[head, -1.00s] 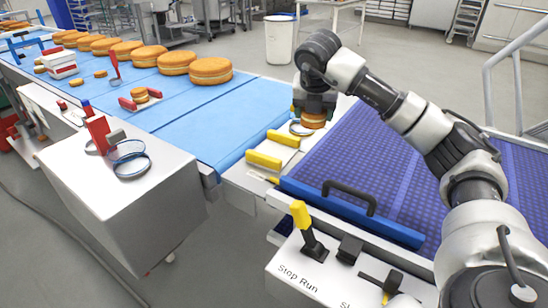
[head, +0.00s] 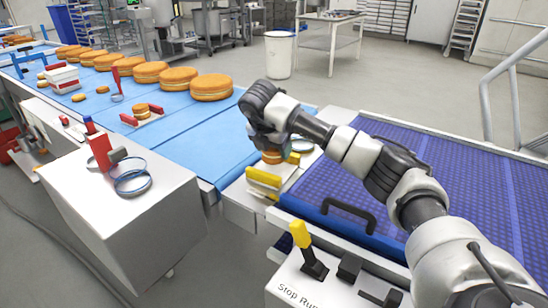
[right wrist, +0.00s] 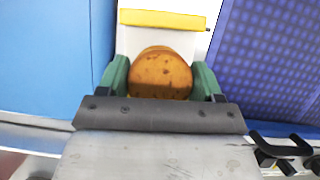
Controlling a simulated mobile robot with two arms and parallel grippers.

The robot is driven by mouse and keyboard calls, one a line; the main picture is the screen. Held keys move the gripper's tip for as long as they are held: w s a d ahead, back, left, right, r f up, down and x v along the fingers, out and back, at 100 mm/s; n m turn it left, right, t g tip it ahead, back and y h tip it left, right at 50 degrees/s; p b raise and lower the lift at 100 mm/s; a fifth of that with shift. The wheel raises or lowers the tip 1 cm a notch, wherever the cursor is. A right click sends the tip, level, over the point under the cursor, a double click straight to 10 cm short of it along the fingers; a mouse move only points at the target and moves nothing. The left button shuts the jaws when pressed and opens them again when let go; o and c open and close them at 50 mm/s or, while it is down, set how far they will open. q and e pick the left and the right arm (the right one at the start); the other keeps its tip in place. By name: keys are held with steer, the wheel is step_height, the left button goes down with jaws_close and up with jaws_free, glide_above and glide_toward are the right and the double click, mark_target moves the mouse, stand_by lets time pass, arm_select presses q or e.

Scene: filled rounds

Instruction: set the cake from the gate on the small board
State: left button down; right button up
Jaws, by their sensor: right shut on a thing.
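My right gripper (head: 272,148) is shut on a small round golden-brown cake (head: 271,157), near the white strip between the blue belt and the purple mat. In the right wrist view the cake (right wrist: 160,74) sits between the green fingers (right wrist: 160,85). A yellow bar (right wrist: 162,19) lies just beyond it on a white surface. In the head view, one yellow bar (head: 263,178) is on the near side of the cake and another (head: 293,158) is to its right, partly hidden. I cannot tell whether the cake touches the surface below. My left gripper is out of view.
Another small cake (head: 140,111) stands between red bars on the blue belt (head: 190,135). Several large cakes (head: 211,87) line the belt's back edge. A black-handled blue bar (head: 340,226) edges the purple mat (head: 400,150).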

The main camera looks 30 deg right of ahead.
mark_target(274, 158)
step_height(274, 158, down, 4)
steer(key=shift+r, duration=0.2)
steer(key=o, duration=0.7)
steer(key=v, duration=1.2)
steer(key=shift+s, duration=0.1)
